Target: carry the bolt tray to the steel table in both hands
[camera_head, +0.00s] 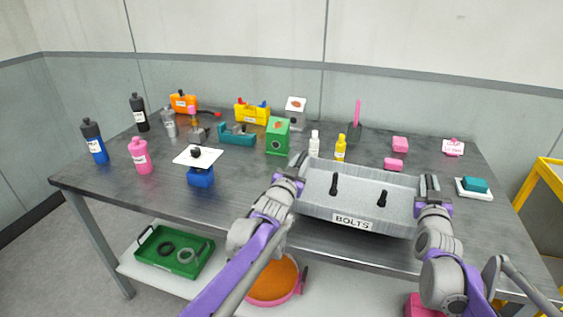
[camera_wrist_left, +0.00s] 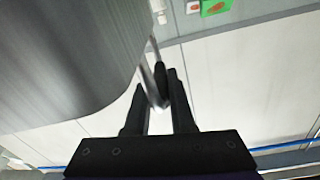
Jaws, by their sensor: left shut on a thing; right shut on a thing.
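The grey bolt tray (camera_head: 358,192) is labelled BOLTS and holds two black bolts or handles. It is level at the front edge of the steel table (camera_head: 235,180), its front wall overhanging. I cannot tell whether its base touches the tabletop. My left gripper (camera_head: 290,182) is shut on the tray's left end. In the left wrist view the fingers (camera_wrist_left: 158,85) close on a thin edge beside a large grey surface. My right gripper (camera_head: 430,188) is shut on the tray's right end.
Behind the tray stand a white bottle (camera_head: 314,144), a yellow bottle (camera_head: 340,148) and pink blocks (camera_head: 394,164). A green box (camera_head: 278,136) is at the back left. A teal block on a white dish (camera_head: 474,187) sits to the right.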

